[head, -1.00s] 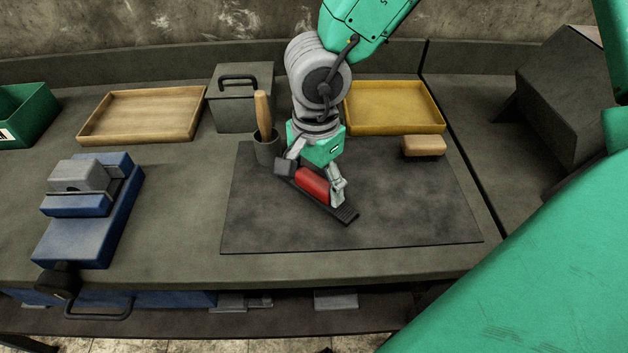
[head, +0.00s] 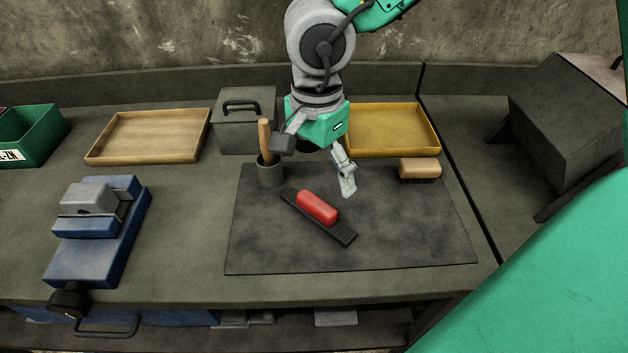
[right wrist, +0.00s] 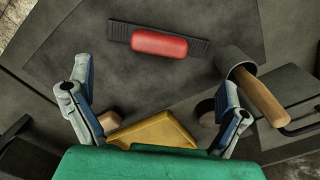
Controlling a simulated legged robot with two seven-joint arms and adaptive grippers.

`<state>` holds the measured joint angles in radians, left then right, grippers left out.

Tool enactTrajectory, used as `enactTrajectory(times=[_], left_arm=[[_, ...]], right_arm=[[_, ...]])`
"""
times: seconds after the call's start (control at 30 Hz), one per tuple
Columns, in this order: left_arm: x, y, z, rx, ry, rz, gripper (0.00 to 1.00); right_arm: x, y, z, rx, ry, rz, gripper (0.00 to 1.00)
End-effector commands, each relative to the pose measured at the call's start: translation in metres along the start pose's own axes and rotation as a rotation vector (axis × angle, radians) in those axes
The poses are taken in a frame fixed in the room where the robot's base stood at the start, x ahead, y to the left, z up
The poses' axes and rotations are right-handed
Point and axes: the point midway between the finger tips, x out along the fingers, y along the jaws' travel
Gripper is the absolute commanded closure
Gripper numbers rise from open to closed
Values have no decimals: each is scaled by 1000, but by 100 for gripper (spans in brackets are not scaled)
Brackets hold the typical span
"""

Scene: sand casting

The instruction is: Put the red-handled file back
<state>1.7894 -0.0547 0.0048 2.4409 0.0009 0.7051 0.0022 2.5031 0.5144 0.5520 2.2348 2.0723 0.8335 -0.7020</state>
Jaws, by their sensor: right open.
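The red-handled file (head: 318,208) lies diagonally on the dark mat (head: 400,235), its red grip on top of a black ribbed body. It also shows at the top of the right wrist view (right wrist: 160,43). My right gripper (head: 318,170) is open and empty, above and behind the file and apart from it. Its spread fingers also show in the right wrist view (right wrist: 160,112). My left gripper is not in view.
A cup (head: 270,174) with a wooden-handled tool stands close left of my right gripper. A brush (head: 420,168) lies right. A wooden tray (head: 150,135), yellow tray (head: 395,128) and lidded box (head: 245,125) stand behind. A blue vise (head: 95,235) is left. The mat's front is clear.

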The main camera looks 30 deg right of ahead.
Motion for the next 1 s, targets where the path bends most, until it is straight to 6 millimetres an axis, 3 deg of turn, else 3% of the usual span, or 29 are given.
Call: enactTrajectory(times=[0.1,0.23,0.8,1.0], left_arm=[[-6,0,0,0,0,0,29],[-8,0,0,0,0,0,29],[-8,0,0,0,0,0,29],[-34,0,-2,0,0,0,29]], right_arm=[[-18,-1,0,2,-2,-2,4],[-27,0,0,1,0,0,4],[-28,0,0,0,0,0,4],[-55,0,0,1,0,0,4]])
